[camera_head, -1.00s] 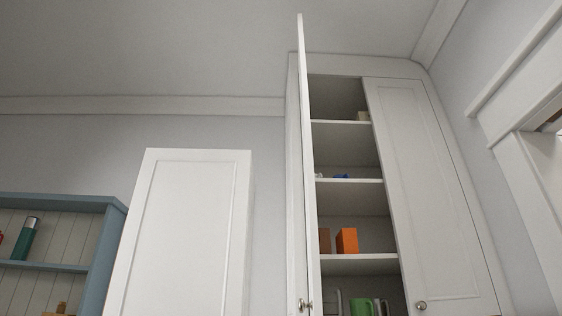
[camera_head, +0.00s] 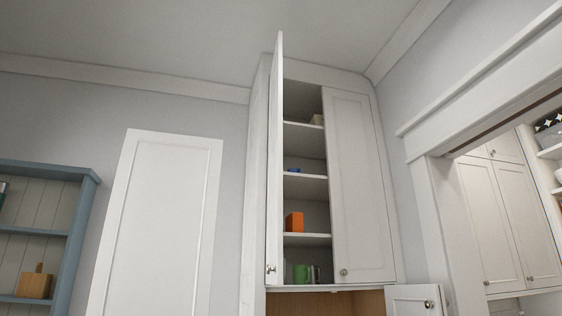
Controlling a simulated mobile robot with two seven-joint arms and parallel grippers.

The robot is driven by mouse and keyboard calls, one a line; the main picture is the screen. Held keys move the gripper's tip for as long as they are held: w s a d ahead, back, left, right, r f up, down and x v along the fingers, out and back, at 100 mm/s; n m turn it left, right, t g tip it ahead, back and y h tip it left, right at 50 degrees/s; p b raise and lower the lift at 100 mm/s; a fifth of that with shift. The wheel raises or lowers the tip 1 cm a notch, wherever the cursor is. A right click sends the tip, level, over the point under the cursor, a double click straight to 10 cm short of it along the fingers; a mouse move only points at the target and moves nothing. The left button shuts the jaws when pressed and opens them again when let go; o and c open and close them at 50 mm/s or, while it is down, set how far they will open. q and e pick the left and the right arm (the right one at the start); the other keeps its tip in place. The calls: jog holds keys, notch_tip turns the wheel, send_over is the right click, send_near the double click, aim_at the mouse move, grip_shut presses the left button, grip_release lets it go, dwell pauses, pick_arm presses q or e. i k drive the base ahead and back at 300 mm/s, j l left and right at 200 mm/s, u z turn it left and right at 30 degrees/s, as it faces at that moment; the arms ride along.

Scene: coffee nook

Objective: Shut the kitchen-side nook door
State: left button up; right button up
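A tall white built-in cupboard stands in the middle, with shelves inside. Its left door (camera_head: 275,165) stands wide open and shows nearly edge-on, with a knob (camera_head: 270,269) near its lower end. Its right door (camera_head: 360,190) is shut, with a knob (camera_head: 343,272) at lower left. Below, a smaller white door (camera_head: 415,301) with a knob stands ajar at the bottom edge. A separate white panelled door (camera_head: 158,225) stands left of the cupboard. I cannot tell from the view which one is the kitchen-side nook door. Neither of my grippers is in view.
On the cupboard shelves are an orange box (camera_head: 295,222) and a green mug (camera_head: 301,273). A blue wall shelf (camera_head: 82,180) hangs at far left. At right, a white-framed opening (camera_head: 435,215) shows more white cabinets (camera_head: 495,225) beyond.

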aim_at(275, 205)
jog(key=k+j, duration=0.15)
jog(key=j, duration=0.2)
jog(key=k+j+z, duration=0.1)
jog(key=j, duration=0.2)
jog(key=k+j+z, duration=0.1)
jog(key=j+z, duration=0.25)
jog(key=j, duration=0.8)
jog(key=i+j, duration=0.3)
jog(key=i, duration=0.15)
jog(key=i+j+z, duration=0.1)
jog(key=i+j, duration=0.15)
jog(key=i, duration=0.2)
